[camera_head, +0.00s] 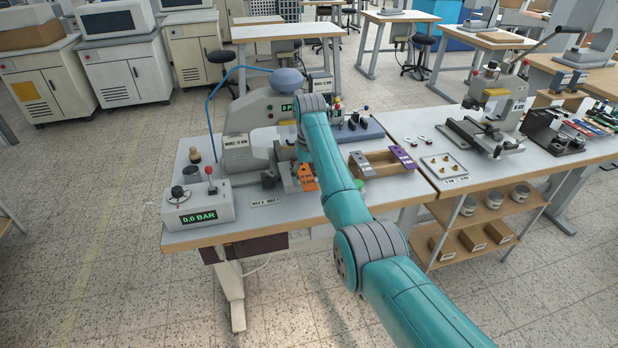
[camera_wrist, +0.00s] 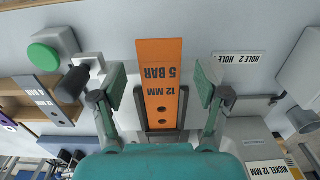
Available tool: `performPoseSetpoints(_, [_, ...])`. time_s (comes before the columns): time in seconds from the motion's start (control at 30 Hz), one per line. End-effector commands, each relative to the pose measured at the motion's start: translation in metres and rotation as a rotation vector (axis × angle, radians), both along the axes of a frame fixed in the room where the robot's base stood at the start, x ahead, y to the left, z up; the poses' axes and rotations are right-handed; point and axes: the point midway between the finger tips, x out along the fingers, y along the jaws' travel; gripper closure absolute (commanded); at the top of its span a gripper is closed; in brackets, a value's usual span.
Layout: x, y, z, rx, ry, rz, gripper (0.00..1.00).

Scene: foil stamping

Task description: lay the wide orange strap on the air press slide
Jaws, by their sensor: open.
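The wide orange strap (camera_head: 307,177) shows at the front of the grey air press (camera_head: 243,145). In the wrist view the strap (camera_wrist: 159,60) is marked 12 MM, 5 BAR and has dark holes. It lies lengthwise over a dark narrow piece (camera_wrist: 141,103) that looks like the press slide; whether it rests flat on it is unclear. My gripper (camera_wrist: 160,84) is open, one finger on each side of the strap, with gaps to both edges. In the head view my arm hides most of the gripper and part of the press.
A wooden rack (camera_head: 373,169) with a grey and a purple strap stands right of the strap. A green button (camera_wrist: 43,57) is close to one finger. A control box (camera_head: 198,206) reading 0.0 BAR stands at the table's left. A hand press (camera_head: 490,115) is on the right table.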

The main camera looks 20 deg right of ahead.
Motion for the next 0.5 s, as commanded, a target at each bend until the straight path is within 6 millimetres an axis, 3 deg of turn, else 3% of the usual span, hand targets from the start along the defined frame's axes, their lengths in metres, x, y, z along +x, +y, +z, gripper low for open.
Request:
performPoseSetpoints(0.17, [0.001,0.000,0.009,0.000,-0.003,0.000,0.26])
performPoseSetpoints(0.5, [0.000,0.000,0.059,0.000,-0.002,0.000,0.26])
